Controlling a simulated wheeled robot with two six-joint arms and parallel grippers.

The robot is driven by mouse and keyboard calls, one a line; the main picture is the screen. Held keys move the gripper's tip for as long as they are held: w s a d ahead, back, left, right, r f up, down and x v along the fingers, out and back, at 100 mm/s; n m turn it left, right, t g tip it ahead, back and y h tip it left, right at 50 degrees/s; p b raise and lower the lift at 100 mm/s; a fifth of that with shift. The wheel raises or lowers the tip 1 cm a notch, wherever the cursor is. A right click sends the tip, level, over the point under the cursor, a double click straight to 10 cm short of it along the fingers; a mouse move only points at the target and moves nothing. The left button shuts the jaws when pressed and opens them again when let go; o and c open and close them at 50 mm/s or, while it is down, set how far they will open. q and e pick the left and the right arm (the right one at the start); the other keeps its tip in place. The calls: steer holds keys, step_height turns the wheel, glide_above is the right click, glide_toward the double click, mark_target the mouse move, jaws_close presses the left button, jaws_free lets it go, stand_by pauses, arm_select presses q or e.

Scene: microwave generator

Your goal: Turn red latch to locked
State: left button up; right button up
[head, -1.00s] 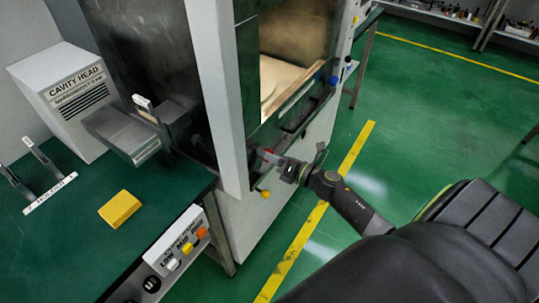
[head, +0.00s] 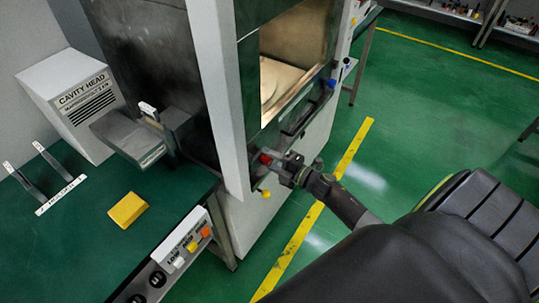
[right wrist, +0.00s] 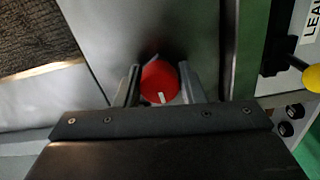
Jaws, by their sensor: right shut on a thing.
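The red latch (head: 265,158) is a small red round knob low on the front of the tall grey cabinet (head: 231,130). In the right wrist view the knob (right wrist: 160,78) shows a white mark at its lower edge, pointing down toward the gripper body. My right gripper (head: 274,162) reaches the knob from the right and is shut on it. One finger stands on each side of it in the right wrist view. My left gripper is not in view.
A yellow lever knob (head: 265,194) sits just below the latch in the head view; a yellow knob (right wrist: 312,77) also shows at the right of the right wrist view. The cabinet opening (head: 290,60) is above. A green bench holds a yellow block (head: 127,208). Green floor lies to the right.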

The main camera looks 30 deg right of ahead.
steer(key=m+p, duration=0.1)
steer(key=m, duration=0.2)
steer(key=shift+r+m+p, duration=0.15)
steer(key=shift+m+p, duration=0.15)
steer(key=shift+p, duration=0.1)
steer(key=shift+m+p, duration=0.75)
steer(key=shift+m, duration=1.15)
steer(key=o, duration=1)
steer(key=shift+c, duration=0.2)
